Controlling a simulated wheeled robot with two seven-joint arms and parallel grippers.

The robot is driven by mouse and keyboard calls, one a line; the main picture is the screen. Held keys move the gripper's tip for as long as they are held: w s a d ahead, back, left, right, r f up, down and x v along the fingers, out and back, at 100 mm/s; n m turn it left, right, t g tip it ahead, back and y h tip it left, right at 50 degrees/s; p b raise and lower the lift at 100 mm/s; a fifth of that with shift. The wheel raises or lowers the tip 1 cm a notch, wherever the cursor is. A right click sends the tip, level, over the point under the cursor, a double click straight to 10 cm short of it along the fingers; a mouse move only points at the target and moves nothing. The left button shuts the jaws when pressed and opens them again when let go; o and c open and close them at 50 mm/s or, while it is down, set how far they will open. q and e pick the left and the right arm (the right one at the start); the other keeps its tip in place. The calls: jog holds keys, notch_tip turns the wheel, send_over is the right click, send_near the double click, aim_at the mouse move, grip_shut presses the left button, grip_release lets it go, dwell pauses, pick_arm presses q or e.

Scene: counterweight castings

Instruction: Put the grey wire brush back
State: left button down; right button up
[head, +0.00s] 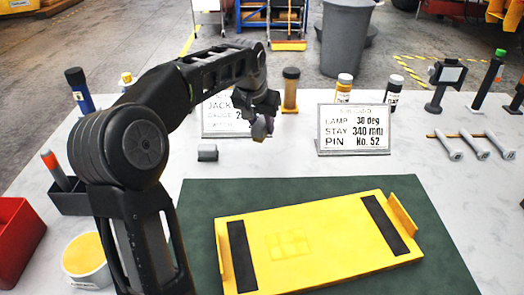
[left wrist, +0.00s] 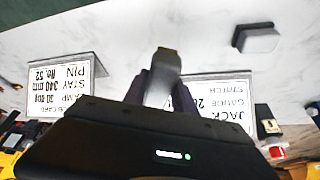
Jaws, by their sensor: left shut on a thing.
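My left gripper (head: 262,118) is in the upper middle of the head view, above the table near the left sign card. It is shut on a small grey thing (head: 260,130), which seems to be the grey wire brush. In the left wrist view the brush (left wrist: 163,80) sticks out from between the dark fingers, with a brownish end. It looks clear of the table. My arm and fingers hide part of it. My right gripper is not in view.
A yellow plate (head: 330,245) lies on a green mat (head: 200,195). A grey block (head: 207,153) lies on the white table. Two sign cards (head: 353,130) stand behind. A dark tray (head: 70,197), white tub (head: 85,262) and red bin (head: 18,235) are left. Bottles and stands line the back.

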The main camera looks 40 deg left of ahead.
aim_at(257, 128)
pick_arm(q)
notch_tip(257, 128, down, 4)
jog(key=shift+f, duration=0.1)
jog(key=shift+f, duration=1.8)
jog(key=shift+f+b, duration=0.2)
jog(key=shift+b, duration=0.1)
jog(key=c, duration=1)
grip_release()
jog(key=shift+r, duration=0.15)
jog(key=v, duration=1.2)
